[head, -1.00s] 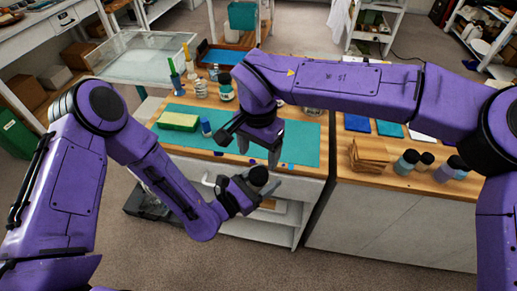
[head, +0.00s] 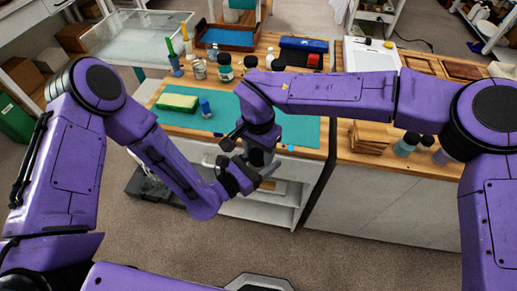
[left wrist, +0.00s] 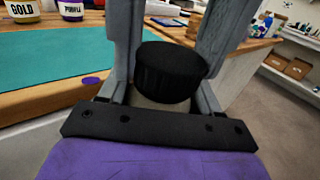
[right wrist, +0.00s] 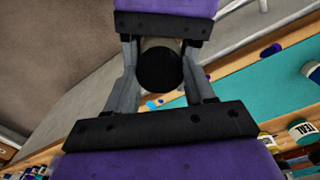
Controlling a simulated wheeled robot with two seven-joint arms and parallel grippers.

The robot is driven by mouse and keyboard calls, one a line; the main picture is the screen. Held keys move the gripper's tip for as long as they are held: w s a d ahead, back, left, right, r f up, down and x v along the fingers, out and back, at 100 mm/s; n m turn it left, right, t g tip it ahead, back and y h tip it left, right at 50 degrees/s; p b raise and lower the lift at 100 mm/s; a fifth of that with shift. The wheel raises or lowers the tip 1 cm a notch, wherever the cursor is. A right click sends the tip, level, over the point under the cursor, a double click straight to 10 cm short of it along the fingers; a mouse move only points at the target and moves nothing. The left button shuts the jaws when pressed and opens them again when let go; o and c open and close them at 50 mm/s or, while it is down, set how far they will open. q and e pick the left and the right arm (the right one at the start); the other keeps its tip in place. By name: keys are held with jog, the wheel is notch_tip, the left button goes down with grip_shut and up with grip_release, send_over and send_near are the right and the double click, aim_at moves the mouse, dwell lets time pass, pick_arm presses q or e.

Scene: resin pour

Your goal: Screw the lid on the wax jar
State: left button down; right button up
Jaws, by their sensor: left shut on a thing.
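My left gripper (head: 254,170) is shut on the wax jar in front of the table's front edge. In the left wrist view, the pale jar body (left wrist: 160,104) shows only as a strip under a black round lid (left wrist: 170,72). The lid also shows end-on in the right wrist view (right wrist: 160,70). My right gripper (head: 263,154) meets the left one from above. Its fingers stand apart on either side of the lid; I cannot tell whether they touch it. Most of the jar is hidden by the fingers, and thread engagement is not visible.
A teal mat (head: 302,132) lies on the table behind the grippers, with a yellow-green block (head: 177,102) and a small blue bottle (head: 205,108). Several paint jars stand along its back. Stacked wooden pieces (head: 368,137) lie on the right table. The floor in front is clear.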

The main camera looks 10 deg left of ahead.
jog(key=shift+c, duration=1)
jog(key=m, duration=1)
jog(key=o, duration=1.2)
jog(key=shift+c, duration=0.2)
jog(key=shift+r, duration=0.1)
notch_tip(320, 180, up, 4)
jog(key=shift+r, duration=0.2)
jog(key=shift+c, duration=0.4)
